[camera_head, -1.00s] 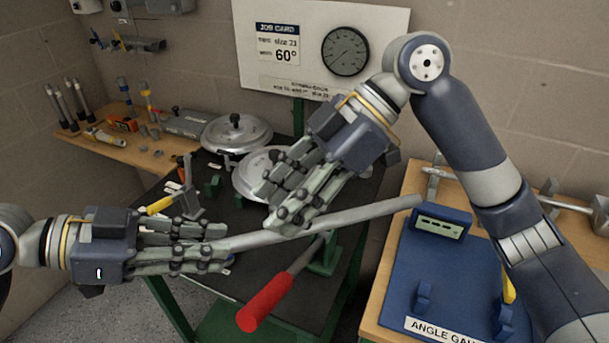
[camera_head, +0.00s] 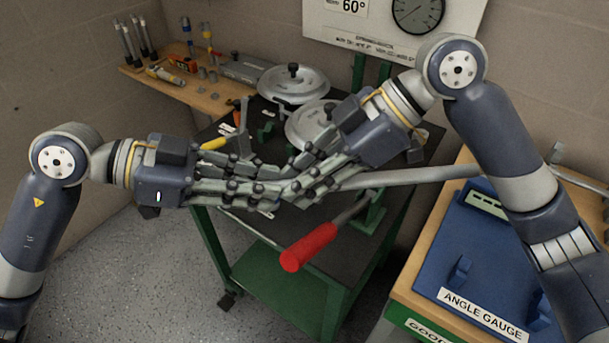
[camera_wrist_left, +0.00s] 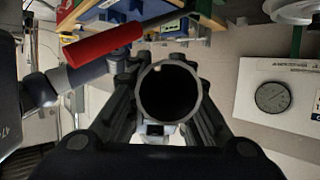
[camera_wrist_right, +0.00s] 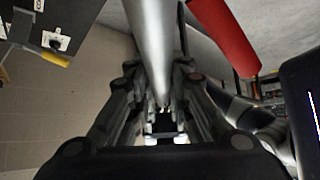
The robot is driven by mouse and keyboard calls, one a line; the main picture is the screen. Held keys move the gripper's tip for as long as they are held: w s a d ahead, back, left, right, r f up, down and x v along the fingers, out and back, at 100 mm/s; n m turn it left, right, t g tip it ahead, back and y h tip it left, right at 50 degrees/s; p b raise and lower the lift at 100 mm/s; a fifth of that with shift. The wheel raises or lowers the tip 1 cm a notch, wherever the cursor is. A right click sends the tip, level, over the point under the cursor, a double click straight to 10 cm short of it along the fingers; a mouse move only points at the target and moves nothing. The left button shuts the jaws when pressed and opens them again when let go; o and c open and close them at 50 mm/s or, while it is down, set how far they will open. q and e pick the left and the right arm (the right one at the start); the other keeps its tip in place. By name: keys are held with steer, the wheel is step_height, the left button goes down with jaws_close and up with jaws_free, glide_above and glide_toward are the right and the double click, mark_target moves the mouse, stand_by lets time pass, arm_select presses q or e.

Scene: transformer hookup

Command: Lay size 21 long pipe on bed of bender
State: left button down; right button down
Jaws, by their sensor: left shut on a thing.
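The long grey pipe (camera_head: 415,177) is held above the dark top of the green bender cart (camera_head: 300,263), sloping slightly up to the right. My left gripper (camera_head: 275,198) is shut on its left part; the left wrist view looks into the pipe's open end (camera_wrist_left: 170,92). My right gripper (camera_head: 293,187) has its fingers around the pipe near the left fingertips. In the right wrist view the pipe (camera_wrist_right: 150,35) runs between those fingers; their grip is unclear. The bender's red handle (camera_head: 308,247) sticks out in front, below the pipe. Much of the bender is hidden by the grippers.
Round grey lidded discs (camera_head: 293,82) stand at the back of the cart. A blue angle gauge board (camera_head: 470,265) lies on the wooden bench at right, under the pipe's far end. A wooden shelf (camera_head: 165,85) with tools is at back left.

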arm_select(q)
steer(key=c, duration=1.4)
jaws_free()
steer(key=shift+s, duration=0.1)
arm_select(e)
steer(key=shift+r, duration=0.1)
